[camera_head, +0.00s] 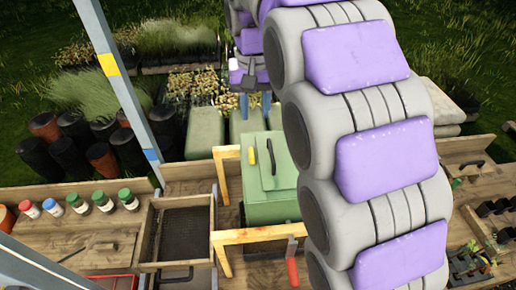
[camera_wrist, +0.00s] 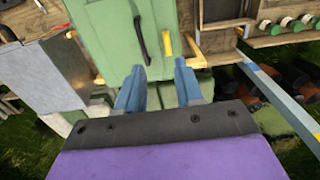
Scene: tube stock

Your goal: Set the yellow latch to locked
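The yellow latch (camera_head: 251,156) is a short bar on the lid of a green box (camera_head: 283,207), to the left of a dark curved handle (camera_head: 270,157). In the wrist view the latch (camera_wrist: 167,44) lies just beyond my fingertips, to the right of the dark handle (camera_wrist: 140,37). My gripper (camera_wrist: 158,78) has two blue fingers spread apart with nothing between them. In the head view my gripper (camera_head: 254,101) hangs past the far edge of the box, partly hidden by my arm. I see no contact with the latch.
Wooden frame pieces (camera_head: 247,234) stand around the box. An open drawer with dark mesh (camera_head: 183,234) and several capped bottles (camera_head: 79,203) are to the left. A red-handled tool (camera_head: 292,268) is in front. A grey-blue post (camera_head: 123,92) rises at left.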

